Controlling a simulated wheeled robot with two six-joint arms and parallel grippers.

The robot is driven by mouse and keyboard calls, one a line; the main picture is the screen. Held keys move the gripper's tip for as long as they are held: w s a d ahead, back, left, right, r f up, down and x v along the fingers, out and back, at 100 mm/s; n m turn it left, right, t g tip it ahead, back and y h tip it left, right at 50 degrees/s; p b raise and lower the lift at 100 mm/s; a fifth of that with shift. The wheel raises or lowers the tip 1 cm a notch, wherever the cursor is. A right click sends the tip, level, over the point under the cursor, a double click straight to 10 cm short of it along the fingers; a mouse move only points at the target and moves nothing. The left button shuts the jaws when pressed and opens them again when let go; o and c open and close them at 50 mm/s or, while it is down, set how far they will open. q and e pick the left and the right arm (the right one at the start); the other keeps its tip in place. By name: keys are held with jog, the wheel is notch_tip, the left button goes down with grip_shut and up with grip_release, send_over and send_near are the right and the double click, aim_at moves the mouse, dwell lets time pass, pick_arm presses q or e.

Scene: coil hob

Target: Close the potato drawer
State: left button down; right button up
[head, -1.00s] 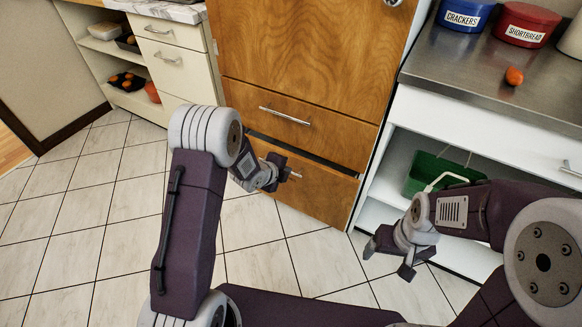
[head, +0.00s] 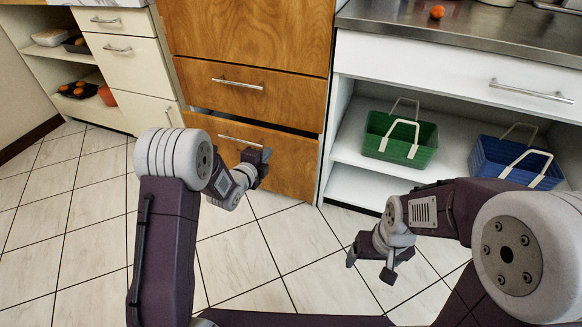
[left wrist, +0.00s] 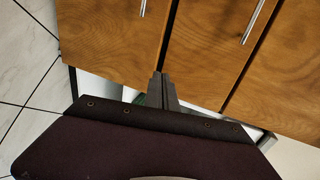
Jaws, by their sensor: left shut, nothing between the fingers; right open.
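No drawer in view carries a readable potato label. The lower wooden drawer (head: 285,160) has a dark gap along its top edge and seems to stand slightly out. Its bar handle (head: 240,141) is partly behind my left gripper. The upper wooden drawer (head: 290,101) looks flush. My left gripper (head: 264,165) is shut and empty in front of the lower drawer; I cannot tell whether it touches. In the left wrist view its closed fingers (left wrist: 159,82) point at the wooden fronts, with the lower drawer (left wrist: 110,45) at left. My right gripper (head: 370,268) is open and empty above the floor.
A white counter unit (head: 440,60) stands to the right, with a green basket (head: 385,150) and a blue basket (head: 500,165) on its open shelf. A cream drawer unit (head: 125,75) stands to the left. Tiled floor (head: 75,200) is clear at left.

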pick_arm(q)
notch_tip(320, 180, down, 3)
jog(key=b, duration=0.2)
send_near(287, 138)
jog(key=b+x, duration=0.1)
jog(key=x, duration=0.1)
jog(key=b+x, duration=0.2)
jog(key=x, duration=0.1)
jog(key=shift+f+b, duration=0.3)
jog(key=shift+f, duration=0.15)
jog(key=shift+w+d+r, duration=0.15)
jog(key=shift+w, duration=0.55)
pick_arm(e)
notch_tip(287, 138, down, 8)
jog(key=shift+w, duration=0.15)
pick_arm(q)
jog(key=shift+r, duration=0.1)
pick_arm(e)
jog(key=shift+r, duration=0.15)
